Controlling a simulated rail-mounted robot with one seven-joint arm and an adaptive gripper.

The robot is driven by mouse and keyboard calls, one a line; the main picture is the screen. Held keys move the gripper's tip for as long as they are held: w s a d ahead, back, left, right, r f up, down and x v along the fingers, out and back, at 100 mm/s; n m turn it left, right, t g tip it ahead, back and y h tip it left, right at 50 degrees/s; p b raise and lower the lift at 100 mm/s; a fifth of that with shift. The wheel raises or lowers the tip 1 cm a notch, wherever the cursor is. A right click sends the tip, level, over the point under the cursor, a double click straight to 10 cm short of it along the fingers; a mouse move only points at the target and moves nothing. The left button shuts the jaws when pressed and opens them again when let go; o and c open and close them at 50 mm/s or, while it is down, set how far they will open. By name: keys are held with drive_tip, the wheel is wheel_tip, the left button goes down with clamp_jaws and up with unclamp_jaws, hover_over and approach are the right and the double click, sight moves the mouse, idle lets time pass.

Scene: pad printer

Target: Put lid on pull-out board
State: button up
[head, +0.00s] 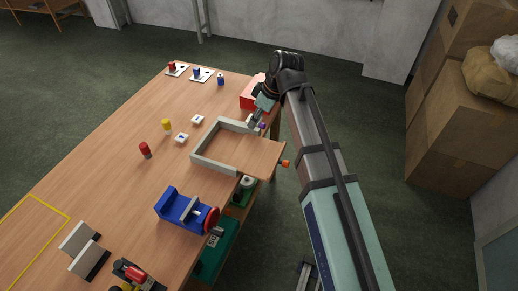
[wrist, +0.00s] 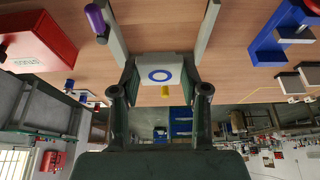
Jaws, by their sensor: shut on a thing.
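My gripper (wrist: 160,85) is shut on a pale, square lid with a blue ring (wrist: 160,74), held between both fingers. In the head view my gripper (head: 255,118) is over the far right corner of the grey frame, and the lid is hard to make out there. The wooden pull-out board (head: 262,159) sticks out from the open side of the frame, with an orange knob at its outer edge. Its top looks bare. I cannot tell whether the lid touches anything below it.
The grey frame (head: 213,142) has raised walls around the board. A red box (head: 250,96) and a purple piece (wrist: 95,18) are close to my gripper. A blue fixture (head: 181,208) stands nearer the front. Two white tiles (head: 197,119) (head: 181,138) lie left of the frame.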

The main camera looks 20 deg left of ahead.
sight(253, 154)
wheel_tip(253, 154, down, 16)
drive_tip(key=shift+r+p, duration=0.25)
drive_tip(key=shift+p, duration=0.7)
drive_tip(key=shift+f, duration=0.2)
drive_tip(key=o, duration=0.8)
drive_tip(key=shift+c, duration=0.2)
drive_tip(key=shift+r, duration=0.25)
drive_tip(key=b+v, duration=0.1)
drive_tip(key=v, duration=1.1)
drive_tip(key=shift+b, duration=0.3)
